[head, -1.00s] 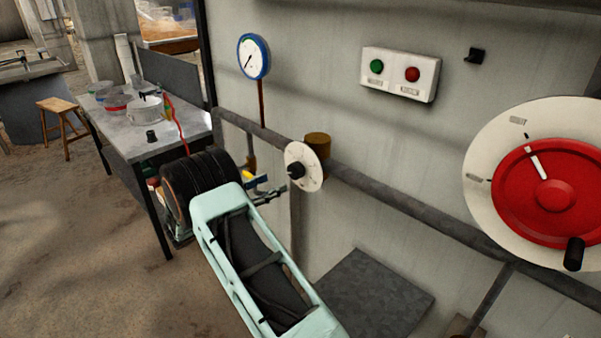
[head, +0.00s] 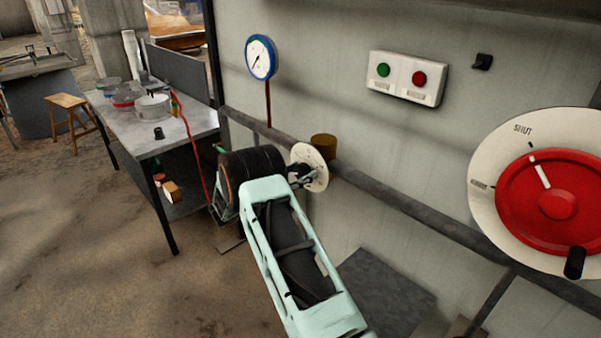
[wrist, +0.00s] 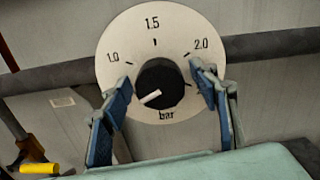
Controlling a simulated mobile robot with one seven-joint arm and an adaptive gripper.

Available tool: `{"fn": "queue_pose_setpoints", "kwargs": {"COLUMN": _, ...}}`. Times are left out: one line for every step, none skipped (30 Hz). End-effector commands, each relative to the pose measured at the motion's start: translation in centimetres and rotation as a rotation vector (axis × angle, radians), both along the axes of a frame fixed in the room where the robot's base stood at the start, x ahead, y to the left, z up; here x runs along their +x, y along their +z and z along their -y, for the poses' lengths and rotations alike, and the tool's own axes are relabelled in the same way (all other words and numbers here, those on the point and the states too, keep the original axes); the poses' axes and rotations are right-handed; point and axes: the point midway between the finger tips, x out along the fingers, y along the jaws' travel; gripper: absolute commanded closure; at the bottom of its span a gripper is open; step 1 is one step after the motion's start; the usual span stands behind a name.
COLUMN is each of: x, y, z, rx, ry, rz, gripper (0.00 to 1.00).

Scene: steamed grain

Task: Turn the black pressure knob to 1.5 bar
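The black pressure knob (wrist: 162,80) sits at the centre of a round white dial (wrist: 112,48) marked 1.0, 1.5, 2.0 and bar. Its white pointer line aims to the lower left, below the 1.0 mark. My gripper (wrist: 160,73) is open, with one blue finger left of the knob and one right of it. A small gap shows between each fingertip and the knob. In the head view the dial (head: 318,160) is on the wall pipe, with my gripper (head: 301,177) in front of it and the knob mostly hidden.
A blue-rimmed gauge (head: 261,58), a green and red button box (head: 405,78) and a large red handwheel (head: 520,195) are on the wall. The pipe (head: 410,205) runs behind the dial. A table (head: 185,133) with pots stands left.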

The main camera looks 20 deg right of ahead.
Motion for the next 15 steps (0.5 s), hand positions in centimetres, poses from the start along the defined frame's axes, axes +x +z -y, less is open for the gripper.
{"fn": "queue_pose_setpoints", "kwargs": {"x": 0.00, "y": 0.01, "z": -0.01, "rx": 0.000, "ry": 0.000, "rz": 0.000, "gripper": 0.51}}
{"fn": "queue_pose_setpoints", "kwargs": {"x": -0.01, "y": 0.02, "z": -0.01, "rx": 0.000, "ry": 0.000, "rz": 0.000, "gripper": 0.54}}
{"fn": "queue_pose_setpoints", "kwargs": {"x": -0.01, "y": 0.02, "z": -0.01, "rx": 0.000, "ry": 0.000, "rz": 0.000, "gripper": 0.59}}
{"fn": "queue_pose_setpoints", "kwargs": {"x": -0.01, "y": 0.02, "z": -0.02, "rx": 0.000, "ry": 0.000, "rz": 0.000, "gripper": 0.62}}
{"fn": "queue_pose_setpoints", "kwargs": {"x": -0.01, "y": 0.02, "z": -0.02, "rx": 0.000, "ry": 0.000, "rz": 0.000, "gripper": 0.65}}
{"fn": "queue_pose_setpoints", "kwargs": {"x": -0.01, "y": 0.02, "z": -0.02, "rx": 0.000, "ry": 0.000, "rz": 0.000, "gripper": 0.70}}
{"fn": "queue_pose_setpoints", "kwargs": {"x": -0.01, "y": 0.03, "z": -0.02, "rx": 0.000, "ry": 0.000, "rz": 0.000, "gripper": 0.73}}
{"fn": "queue_pose_setpoints", "kwargs": {"x": -0.02, "y": 0.03, "z": -0.01, "rx": 0.000, "ry": 0.000, "rz": 0.000, "gripper": 0.76}}
{"fn": "queue_pose_setpoints", "kwargs": {"x": -0.02, "y": 0.03, "z": -0.01, "rx": 0.000, "ry": -0.001, "rz": 0.000, "gripper": 0.81}}
{"fn": "queue_pose_setpoints", "kwargs": {"x": -0.02, "y": 0.03, "z": -0.01, "rx": 0.000, "ry": -0.001, "rz": 0.000, "gripper": 0.84}}
{"fn": "queue_pose_setpoints", "kwargs": {"x": -0.02, "y": 0.03, "z": -0.01, "rx": 0.000, "ry": -0.001, "rz": 0.000, "gripper": 0.87}}
{"fn": "queue_pose_setpoints", "kwargs": {"x": -0.02, "y": 0.03, "z": -0.01, "rx": -0.001, "ry": -0.001, "rz": 0.001, "gripper": 0.87}}
{"fn": "queue_pose_setpoints", "kwargs": {"x": -0.03, "y": 0.02, "z": -0.02, "rx": -0.001, "ry": -0.001, "rz": 0.001, "gripper": 0.87}}
{"fn": "queue_pose_setpoints", "kwargs": {"x": -0.03, "y": 0.01, "z": -0.02, "rx": 0.000, "ry": -0.001, "rz": 0.002, "gripper": 0.87}}
{"fn": "queue_pose_setpoints", "kwargs": {"x": -0.02, "y": -0.02, "z": -0.02, "rx": 0.001, "ry": -0.001, "rz": 0.005, "gripper": 0.87}}
